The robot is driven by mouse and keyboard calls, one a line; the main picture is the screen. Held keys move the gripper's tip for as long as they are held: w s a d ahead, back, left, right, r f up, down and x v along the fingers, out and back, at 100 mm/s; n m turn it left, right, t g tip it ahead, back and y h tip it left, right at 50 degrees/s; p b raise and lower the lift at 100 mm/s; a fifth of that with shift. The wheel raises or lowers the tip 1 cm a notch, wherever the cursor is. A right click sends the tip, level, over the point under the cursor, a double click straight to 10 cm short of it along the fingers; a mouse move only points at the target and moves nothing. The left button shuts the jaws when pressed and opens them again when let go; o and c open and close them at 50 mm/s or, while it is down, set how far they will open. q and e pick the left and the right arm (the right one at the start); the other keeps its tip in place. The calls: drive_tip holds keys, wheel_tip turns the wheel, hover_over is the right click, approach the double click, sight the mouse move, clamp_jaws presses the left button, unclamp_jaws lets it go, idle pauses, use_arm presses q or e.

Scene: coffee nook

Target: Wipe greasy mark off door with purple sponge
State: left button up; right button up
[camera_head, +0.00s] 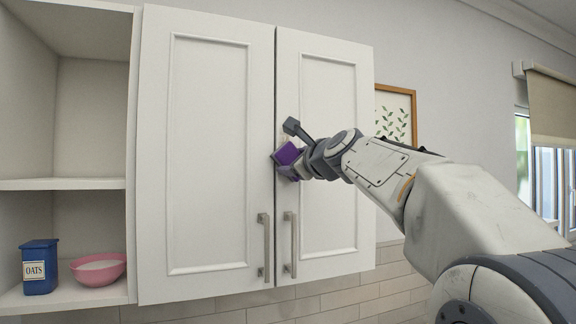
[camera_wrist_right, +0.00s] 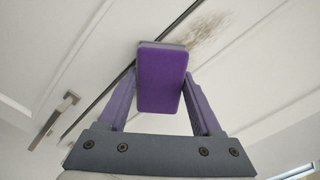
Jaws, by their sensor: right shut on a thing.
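The purple sponge (camera_head: 288,153) is held in my right gripper (camera_head: 284,163), up at the white cabinet doors near the gap between them. In the right wrist view the sponge (camera_wrist_right: 161,80) sits between the two purple fingers of the gripper (camera_wrist_right: 160,98). The greasy mark (camera_wrist_right: 208,30) is a brownish smear on the door, just beyond and to the right of the sponge in that view. In the head view the mark is mostly hidden behind my gripper on the right door (camera_head: 330,215). I cannot tell whether the sponge touches the door. My left gripper is not in view.
The left door (camera_head: 208,150) is shut beside the right one. Two metal handles (camera_head: 264,247) (camera_head: 290,244) stick out low on the doors. An open shelf at left holds a blue oats box (camera_head: 39,267) and a pink bowl (camera_head: 98,269). A framed picture (camera_head: 396,113) hangs at right.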

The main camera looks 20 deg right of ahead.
sight(285, 147)
drive_tip(key=shift+d, duration=1.1)
wheel_tip(285, 147, up, 3)
drive_tip(key=shift+f+p, duration=0.15)
drive_tip(key=shift+p, duration=1)
drive_tip(key=shift+w+a+p, duration=0.1)
drive_tip(key=shift+a+p, duration=0.9)
drive_tip(key=shift+a, duration=0.75)
drive_tip(key=shift+a+f, duration=0.15)
drive_tip(key=shift+a, duration=0.15)
drive_tip(key=shift+r+p, duration=0.3)
drive_tip(key=shift+p, duration=0.15)
drive_tip(key=shift+r+p, duration=0.75)
drive_tip(key=shift+r, duration=0.05)
drive_tip(key=shift+c, duration=1.3)
drive_tip(key=shift+a+r, duration=0.1)
drive_tip(key=shift+r, duration=0.1)
drive_tip(key=shift+d+f+b, duration=0.25)
drive_tip(key=shift+d+b, duration=0.4)
drive_tip(key=shift+d, duration=0.6)
drive_tip(key=shift+d+r, duration=0.15)
drive_tip(key=shift+d, duration=0.75)
wheel_tip(285, 147, up, 3)
drive_tip(key=shift+w+f+p, duration=0.1)
drive_tip(key=shift+f+p, duration=0.1)
drive_tip(key=shift+p, duration=0.9)
drive_tip(key=shift+a+p, duration=0.5)
drive_tip(key=shift+a, duration=0.6)
drive_tip(key=shift+a+f+p, duration=0.1)
drive_tip(key=shift+a+p, duration=0.2)
drive_tip(key=shift+a, duration=0.65)
